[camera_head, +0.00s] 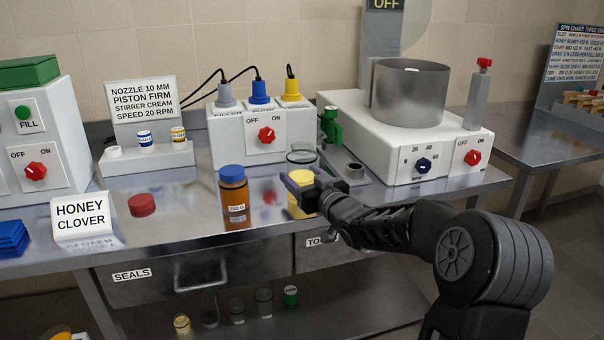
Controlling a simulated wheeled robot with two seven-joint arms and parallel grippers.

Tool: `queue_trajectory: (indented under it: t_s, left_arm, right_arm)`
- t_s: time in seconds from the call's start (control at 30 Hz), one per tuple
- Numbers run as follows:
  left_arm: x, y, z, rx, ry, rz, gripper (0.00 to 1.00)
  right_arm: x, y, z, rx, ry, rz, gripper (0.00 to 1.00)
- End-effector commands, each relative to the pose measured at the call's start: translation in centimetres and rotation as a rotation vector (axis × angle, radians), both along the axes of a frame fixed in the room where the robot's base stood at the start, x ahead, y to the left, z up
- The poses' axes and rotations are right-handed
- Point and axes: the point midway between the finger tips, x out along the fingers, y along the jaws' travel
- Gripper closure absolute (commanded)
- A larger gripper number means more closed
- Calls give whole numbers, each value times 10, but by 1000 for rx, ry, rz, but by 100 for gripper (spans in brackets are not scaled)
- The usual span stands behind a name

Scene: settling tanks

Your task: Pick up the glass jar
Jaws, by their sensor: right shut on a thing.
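The glass jar (302,156) stands upright near the front of the steel bench, right of the amber bottle. Its clear upper part and rim show above the fingers, and yellow (303,205) shows in its lower part. My right gripper (298,189) reaches in from the right and is shut on the jar; the fingers and wrist hide its middle. I cannot tell whether its base touches the bench. My left gripper is not in view.
An amber bottle with a blue cap (232,197) stands close left of the jar. A white machine with a steel drum (408,95) is behind on the right, with a green valve (331,125). A red lid (142,205) and a honey sign (83,218) are at left.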

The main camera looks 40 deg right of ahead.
Motion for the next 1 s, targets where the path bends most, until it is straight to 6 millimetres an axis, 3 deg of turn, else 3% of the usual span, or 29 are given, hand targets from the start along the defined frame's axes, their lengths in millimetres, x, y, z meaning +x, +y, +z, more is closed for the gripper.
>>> queue_trajectory:
  t_s: [0.43, 0.8, 1.0]
  left_arm:
    - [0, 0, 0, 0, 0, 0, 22]
    - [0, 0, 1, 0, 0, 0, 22]
    - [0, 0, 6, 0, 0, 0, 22]
  right_arm:
    - [0, 0, 0, 0, 0, 0, 100]
    - [0, 0, 6, -3, -7, 1, 100]
    - [1, 1, 26, -4, -9, 2, 100]
